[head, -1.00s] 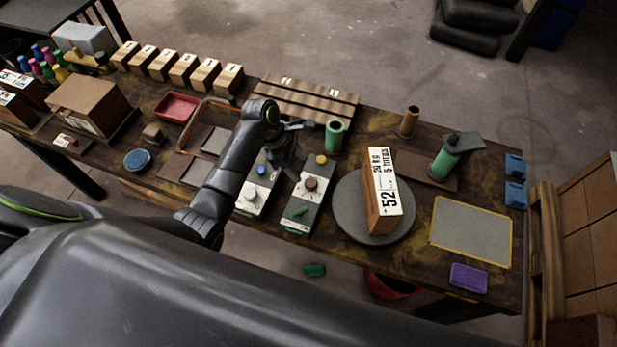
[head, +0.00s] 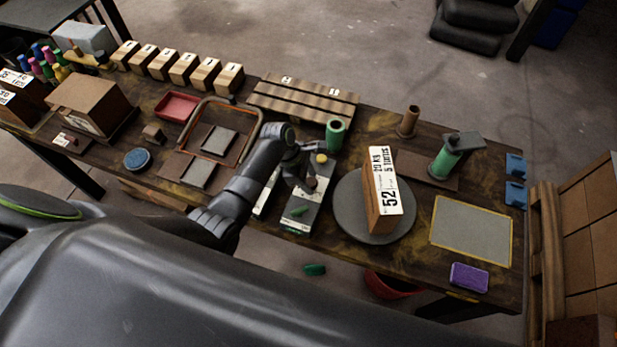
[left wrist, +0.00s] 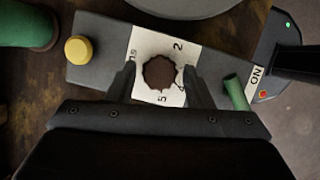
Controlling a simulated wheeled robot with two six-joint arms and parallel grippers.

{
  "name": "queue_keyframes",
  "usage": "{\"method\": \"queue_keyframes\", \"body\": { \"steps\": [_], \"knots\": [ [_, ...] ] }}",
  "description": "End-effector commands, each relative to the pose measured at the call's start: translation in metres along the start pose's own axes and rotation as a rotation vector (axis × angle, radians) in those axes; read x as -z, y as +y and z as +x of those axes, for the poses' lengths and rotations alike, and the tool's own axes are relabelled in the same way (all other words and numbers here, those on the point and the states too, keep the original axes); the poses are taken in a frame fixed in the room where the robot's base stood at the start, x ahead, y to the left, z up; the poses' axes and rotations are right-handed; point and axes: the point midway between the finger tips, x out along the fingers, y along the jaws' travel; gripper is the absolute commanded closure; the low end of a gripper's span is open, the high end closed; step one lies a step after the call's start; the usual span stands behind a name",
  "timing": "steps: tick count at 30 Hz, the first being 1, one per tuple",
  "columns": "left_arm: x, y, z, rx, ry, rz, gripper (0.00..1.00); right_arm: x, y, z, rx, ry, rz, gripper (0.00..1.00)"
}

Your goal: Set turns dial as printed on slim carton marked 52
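The slim carton (head: 382,200) marked 52 stands on a round grey plate; its white label reads 52 and 5 turns, with the smaller print hard to read. A grey control box (head: 299,212) left of it carries a brown dial (left wrist: 158,72) on a white numbered face, a yellow button (left wrist: 77,48) and a green lever (left wrist: 236,93). My left gripper (left wrist: 160,80) is over this box, its two fingers apart on either side of the dial with gaps showing. Whether the fingertips reach down to the dial's level is unclear. My right gripper is not in view.
A second control box (head: 262,204) is mostly hidden behind my left arm. A green cylinder (head: 335,134) stands behind the dial box. The round grey plate (head: 345,215) lies close on its right. A purple block (head: 468,277) and grey mat (head: 472,232) lie farther right.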

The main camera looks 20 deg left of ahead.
Motion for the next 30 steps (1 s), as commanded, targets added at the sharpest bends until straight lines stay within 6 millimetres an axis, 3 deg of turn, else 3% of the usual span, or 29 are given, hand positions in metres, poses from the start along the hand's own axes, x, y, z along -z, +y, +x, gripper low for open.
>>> {"method": "queue_keyframes", "body": {
  "steps": [1, 8, 19, 30],
  "knots": [
    [0.0000, 0.0001, -0.0002, 0.000, 0.000, 0.000, 0.60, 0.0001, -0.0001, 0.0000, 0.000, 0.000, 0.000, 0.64],
    [0.0002, 0.0001, -0.0003, 0.000, 0.000, 0.000, 0.89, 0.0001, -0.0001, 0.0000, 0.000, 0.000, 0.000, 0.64],
    [-0.0002, 0.0015, -0.0014, 0.026, 0.000, 0.062, 0.89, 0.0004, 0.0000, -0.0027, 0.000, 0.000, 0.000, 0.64],
    [-0.0005, 0.0043, -0.0012, 0.137, 0.001, 0.328, 0.89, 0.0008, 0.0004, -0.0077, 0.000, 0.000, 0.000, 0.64]
  ]
}}
